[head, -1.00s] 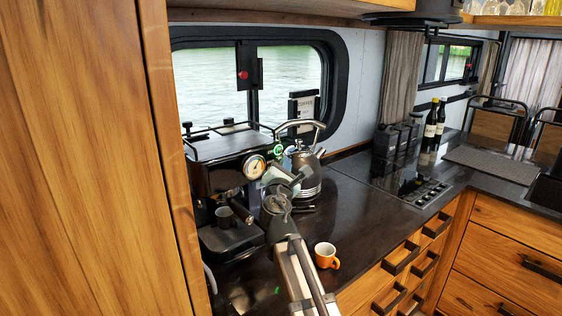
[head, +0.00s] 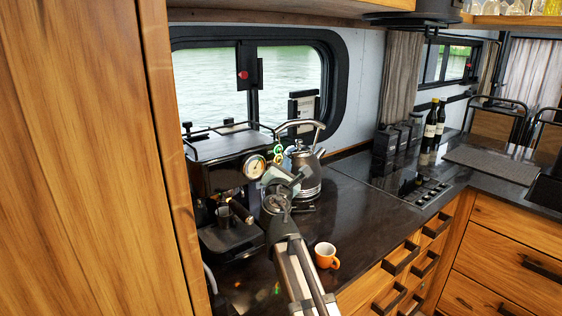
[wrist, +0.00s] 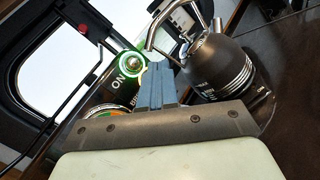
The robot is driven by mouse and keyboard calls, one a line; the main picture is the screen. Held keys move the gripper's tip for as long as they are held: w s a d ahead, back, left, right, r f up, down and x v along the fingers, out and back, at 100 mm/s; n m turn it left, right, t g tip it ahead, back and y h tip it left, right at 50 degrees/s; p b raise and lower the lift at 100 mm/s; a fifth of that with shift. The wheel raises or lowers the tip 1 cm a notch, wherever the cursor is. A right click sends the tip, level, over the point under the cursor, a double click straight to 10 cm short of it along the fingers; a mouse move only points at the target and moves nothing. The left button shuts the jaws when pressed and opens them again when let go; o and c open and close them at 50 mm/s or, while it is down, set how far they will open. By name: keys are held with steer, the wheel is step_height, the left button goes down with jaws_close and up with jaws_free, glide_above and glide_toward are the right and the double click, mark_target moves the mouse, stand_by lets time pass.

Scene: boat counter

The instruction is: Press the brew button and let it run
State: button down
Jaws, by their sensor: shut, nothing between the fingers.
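The dark coffee machine (head: 228,160) stands at the left of the counter, with a round gauge (head: 254,167) on its front. In the wrist view, a silver button (wrist: 134,62) has a bright green ring around it and the word ON below it. A second label starting with B is partly hidden by my gripper. My gripper (wrist: 156,68) is shut and empty, its tips just right of the button in that view. I cannot tell whether they touch anything. In the head view my gripper (head: 270,176) is in front of the machine's right side.
A steel and black kettle (head: 306,172) stands close to the right of my gripper. An orange cup (head: 326,256) sits near the counter's front edge. Dark bottles (head: 432,125) and canisters (head: 388,140) stand farther right.

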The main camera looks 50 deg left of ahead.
steer(key=shift+d, duration=0.5)
steer(key=d, duration=0.6)
stand_by(0.5)
stand_by(0.6)
